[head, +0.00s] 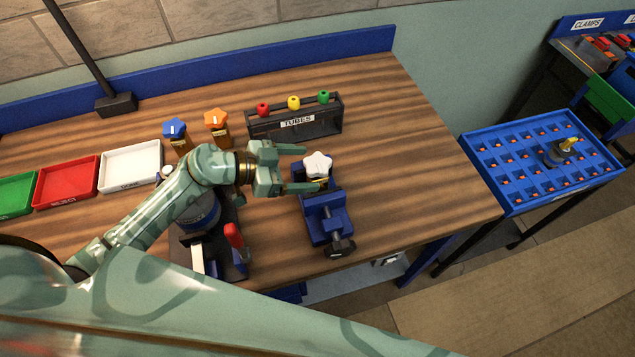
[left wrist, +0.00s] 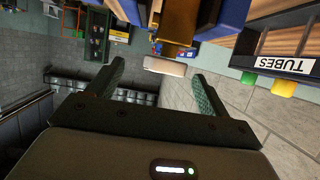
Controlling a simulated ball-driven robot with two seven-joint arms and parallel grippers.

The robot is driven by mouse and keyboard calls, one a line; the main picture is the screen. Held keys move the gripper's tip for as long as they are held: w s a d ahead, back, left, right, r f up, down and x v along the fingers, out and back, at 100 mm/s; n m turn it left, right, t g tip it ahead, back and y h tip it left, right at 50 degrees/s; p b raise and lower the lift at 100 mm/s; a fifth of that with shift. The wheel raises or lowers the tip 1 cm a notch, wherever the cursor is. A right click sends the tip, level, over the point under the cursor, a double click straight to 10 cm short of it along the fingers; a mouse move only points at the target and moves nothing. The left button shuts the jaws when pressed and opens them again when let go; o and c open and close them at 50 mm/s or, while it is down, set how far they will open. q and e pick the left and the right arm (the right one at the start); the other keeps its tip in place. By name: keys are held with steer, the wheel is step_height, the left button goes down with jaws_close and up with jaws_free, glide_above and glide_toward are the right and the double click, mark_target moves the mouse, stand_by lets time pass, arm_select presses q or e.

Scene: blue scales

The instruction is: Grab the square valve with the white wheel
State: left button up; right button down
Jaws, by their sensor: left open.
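The valve with the white wheel (head: 317,163) sits in the blue vise (head: 327,219) near the table's front right. In the left wrist view its white wheel (left wrist: 165,66) shows edge-on, with the brass-coloured body (left wrist: 181,20) behind it. My left gripper (head: 304,169) comes from the left with its fingers spread, tips close to the wheel. In the left wrist view the open gripper (left wrist: 160,76) has the wheel in the gap between its fingertips, just ahead of them. Contact does not show. The valve's lower part is partly hidden by a finger and the vise. My right gripper is not in view.
Valves with a blue wheel (head: 174,128) and an orange wheel (head: 216,120) stand behind my left forearm. A black TUBES rack (head: 294,123) is behind the vise. Trays, including a white one (head: 130,167), lie left. The table is clear to the right.

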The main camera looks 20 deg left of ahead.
mark_target(314, 164)
arm_select(q)
steer(key=x, duration=0.3)
steer(key=b+x, duration=0.1)
steer(key=x, duration=0.2)
steer(key=shift+w, duration=0.45)
steer(key=shift+a, duration=0.1)
steer(key=c, duration=1.5)
jaws_close()
steer(key=shift+r, duration=0.2)
